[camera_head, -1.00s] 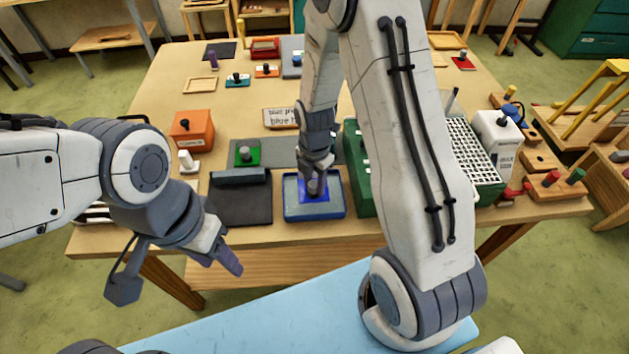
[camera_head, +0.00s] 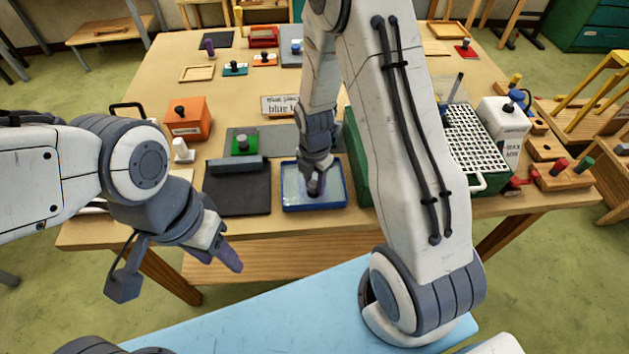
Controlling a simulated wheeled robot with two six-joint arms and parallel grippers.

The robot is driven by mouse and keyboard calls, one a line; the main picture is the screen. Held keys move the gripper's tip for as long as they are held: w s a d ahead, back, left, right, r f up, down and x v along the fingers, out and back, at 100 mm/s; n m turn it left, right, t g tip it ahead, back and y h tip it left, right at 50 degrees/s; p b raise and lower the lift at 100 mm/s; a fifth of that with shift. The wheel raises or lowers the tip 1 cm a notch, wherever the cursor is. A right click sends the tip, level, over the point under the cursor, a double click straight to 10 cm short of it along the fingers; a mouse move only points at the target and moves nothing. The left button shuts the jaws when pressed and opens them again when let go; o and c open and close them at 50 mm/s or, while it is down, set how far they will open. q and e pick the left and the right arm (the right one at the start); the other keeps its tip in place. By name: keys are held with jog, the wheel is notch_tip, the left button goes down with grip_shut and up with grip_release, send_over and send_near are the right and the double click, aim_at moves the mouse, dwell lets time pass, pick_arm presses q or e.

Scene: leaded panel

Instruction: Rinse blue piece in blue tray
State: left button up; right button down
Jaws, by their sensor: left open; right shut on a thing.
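The blue tray (camera_head: 286,205), with a blue rim and pale grey inside, sits near the table's front edge. My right gripper (camera_head: 316,186) reaches down into it from above, shut on the dark knob of the blue piece. The piece's blue plate does not show clearly now; it seems to be under the surface in the tray, below the fingertips. My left gripper (camera_head: 225,252) is open and empty, out in front of the table edge, left of the tray and apart from everything.
A black mat (camera_head: 235,195) lies left of the tray, with a green piece (camera_head: 245,142) on a grey mat behind. An orange box (camera_head: 187,118) stands further left.

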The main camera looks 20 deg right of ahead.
jog(key=shift+f, duration=0.3)
dwell(0.8)
jog(key=shift+s+d, duration=0.15)
jog(key=shift+d, duration=0.2)
dwell(0.5)
jog(key=shift+w+a, duration=0.25)
jog(key=shift+a, duration=0.5)
dwell(0.5)
jog(key=shift+s+d, duration=0.1)
jog(key=shift+d, duration=0.3)
dwell(0.3)
dwell(1.1)
jog(key=shift+r+p, duration=2.2)
jog(key=shift+r, duration=0.35)
jog(key=shift+r+p, duration=1.35)
jog(key=shift+r, duration=0.15)
